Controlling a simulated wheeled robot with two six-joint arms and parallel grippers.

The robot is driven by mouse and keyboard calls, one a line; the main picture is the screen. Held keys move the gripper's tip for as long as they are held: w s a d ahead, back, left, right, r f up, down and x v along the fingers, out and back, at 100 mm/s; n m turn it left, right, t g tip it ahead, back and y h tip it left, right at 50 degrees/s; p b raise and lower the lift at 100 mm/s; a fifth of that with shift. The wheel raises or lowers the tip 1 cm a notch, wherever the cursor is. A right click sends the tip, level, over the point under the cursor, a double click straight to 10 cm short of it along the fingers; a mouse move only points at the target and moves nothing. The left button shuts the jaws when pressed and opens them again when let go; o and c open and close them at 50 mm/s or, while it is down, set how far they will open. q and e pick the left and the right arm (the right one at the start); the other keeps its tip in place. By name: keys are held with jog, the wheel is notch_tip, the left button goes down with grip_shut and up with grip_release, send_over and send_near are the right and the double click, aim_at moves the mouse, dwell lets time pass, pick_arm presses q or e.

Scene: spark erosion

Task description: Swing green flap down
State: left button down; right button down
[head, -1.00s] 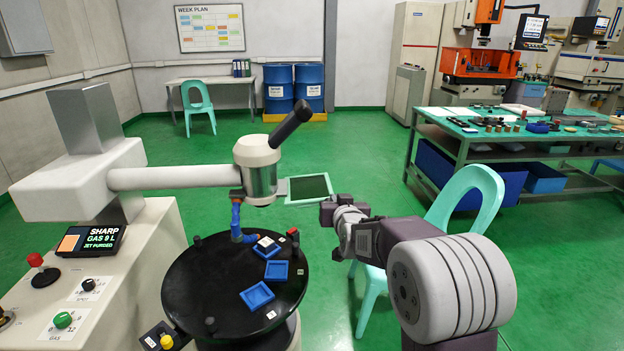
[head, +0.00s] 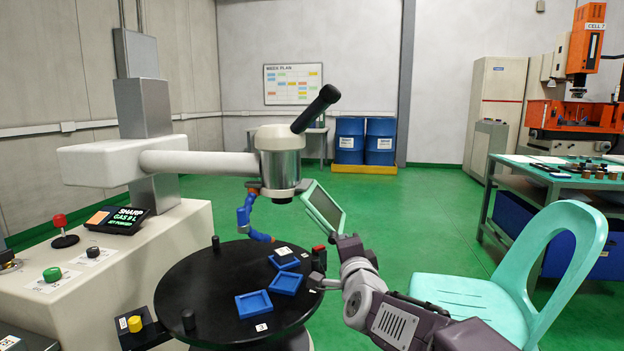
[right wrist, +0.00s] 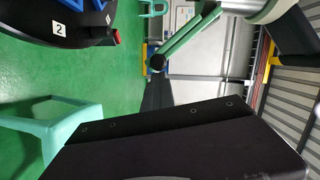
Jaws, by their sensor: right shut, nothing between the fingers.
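The green flap (head: 324,207) is a dark panel in a green frame, beside the round white-and-steel head (head: 279,165) on the cream arm. It hangs steeply tilted, its lower end toward my right gripper. In the right wrist view the flap (right wrist: 190,38) shows nearly edge-on, with a dark round knob at its near end. My right gripper (head: 342,240) is shut and empty, just below the flap's lower edge. In the right wrist view its dark body fills the bottom; I cannot tell whether it touches the flap. My left gripper is not in view.
A black round table (head: 215,285) with blue trays (head: 253,304) and short posts lies below the head. A blue jointed hose (head: 246,215) hangs left of the flap. A mint chair (head: 470,292) stands close to my right arm. Green floor is open behind.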

jog(key=w+a+f+m+t+b, duration=0.1)
jog(key=w+a+f+m+b, duration=0.1)
jog(key=a+f+m+b, duration=0.3)
jog(key=shift+a+f+m+t+b, duration=0.15)
jog(key=shift+a+m+t+b, duration=0.25)
jog(key=shift+a+m+b, duration=1.05)
jog(key=shift+a+n+b, duration=0.3)
jog(key=shift+n+b, duration=0.15)
jog(key=shift+b, duration=0.05)
